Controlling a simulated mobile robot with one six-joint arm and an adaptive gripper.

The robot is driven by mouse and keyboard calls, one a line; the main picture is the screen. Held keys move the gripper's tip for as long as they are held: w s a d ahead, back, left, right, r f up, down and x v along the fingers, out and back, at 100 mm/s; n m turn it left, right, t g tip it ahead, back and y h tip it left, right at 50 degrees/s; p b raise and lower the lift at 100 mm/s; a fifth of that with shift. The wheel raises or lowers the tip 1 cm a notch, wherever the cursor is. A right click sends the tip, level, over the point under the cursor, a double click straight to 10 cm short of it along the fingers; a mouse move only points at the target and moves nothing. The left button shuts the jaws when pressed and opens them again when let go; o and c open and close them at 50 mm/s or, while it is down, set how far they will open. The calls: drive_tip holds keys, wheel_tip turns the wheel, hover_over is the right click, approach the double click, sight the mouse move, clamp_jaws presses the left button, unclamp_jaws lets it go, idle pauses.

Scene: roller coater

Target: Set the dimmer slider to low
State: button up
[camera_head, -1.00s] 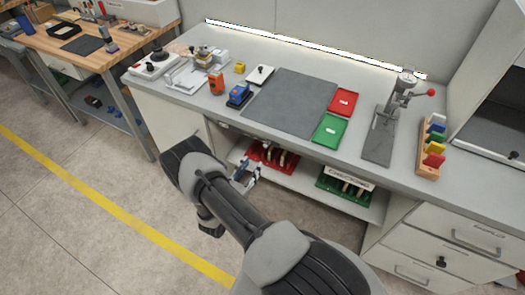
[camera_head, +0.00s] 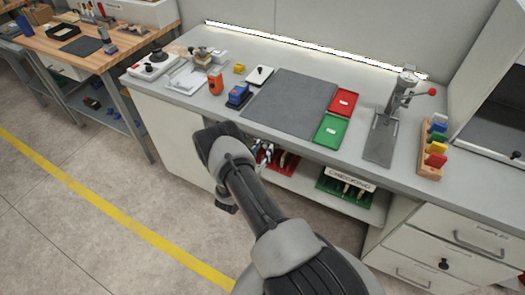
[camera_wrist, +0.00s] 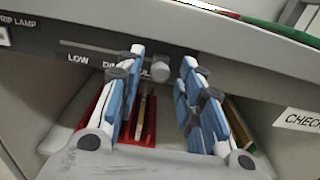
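In the head view my gripper (camera_head: 262,148) is by the bench front, and my arm hides the slider. The strip lamp (camera_head: 310,48) glows along the back wall.
The bench edge (camera_wrist: 200,40) overhangs just above my fingers. Below are a shelf with a red tray (camera_head: 284,163) and a green tray (camera_head: 345,196) marked "CHECKING". Drawers (camera_head: 450,235) stand at the right. The floor at the left is open.

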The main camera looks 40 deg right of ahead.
clamp_jaws()
idle(0.4)
